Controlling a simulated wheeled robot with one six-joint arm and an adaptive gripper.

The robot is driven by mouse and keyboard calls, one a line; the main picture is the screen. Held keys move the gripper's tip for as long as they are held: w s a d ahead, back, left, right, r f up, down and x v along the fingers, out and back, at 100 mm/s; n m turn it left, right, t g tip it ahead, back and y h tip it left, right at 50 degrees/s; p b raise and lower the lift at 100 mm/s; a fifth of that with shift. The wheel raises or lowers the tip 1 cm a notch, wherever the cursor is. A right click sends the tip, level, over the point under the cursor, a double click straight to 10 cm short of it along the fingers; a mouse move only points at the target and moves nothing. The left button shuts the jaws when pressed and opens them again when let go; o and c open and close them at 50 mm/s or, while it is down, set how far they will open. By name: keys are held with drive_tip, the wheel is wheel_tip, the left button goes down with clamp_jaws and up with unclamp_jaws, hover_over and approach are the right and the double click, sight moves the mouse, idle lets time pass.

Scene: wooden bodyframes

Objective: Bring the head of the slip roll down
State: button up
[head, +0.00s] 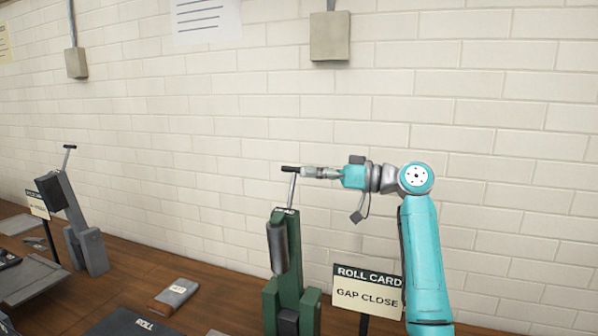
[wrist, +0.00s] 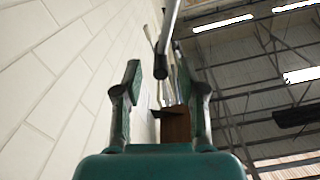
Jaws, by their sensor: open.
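The slip roll appears to be the green machine (head: 293,250) on the bench, with a dark grey roll (head: 277,248) on its front. Its upper part stands upright. A thin metal lever (head: 292,190) rises from the top and ends in a black crosswise grip (head: 290,169). My gripper (head: 306,172) is open at the right end of that grip, level with it. In the wrist view the dark grip (wrist: 161,66) lies between the spread fingertips of my gripper (wrist: 160,76). Whether either finger touches it cannot be told.
A card reading "ROLL CARD GAP CLOSE" (head: 367,286) stands right of the machine. A grey lever machine (head: 84,240) stands at the left. A small labelled block (head: 174,296) lies on the wooden bench (head: 130,288). A brick wall (head: 480,140) stands behind.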

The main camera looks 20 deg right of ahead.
sight(299, 171)
drive_tip(key=shift+x, duration=1.95)
drive_tip(key=shift+c, duration=0.2)
clamp_jaws()
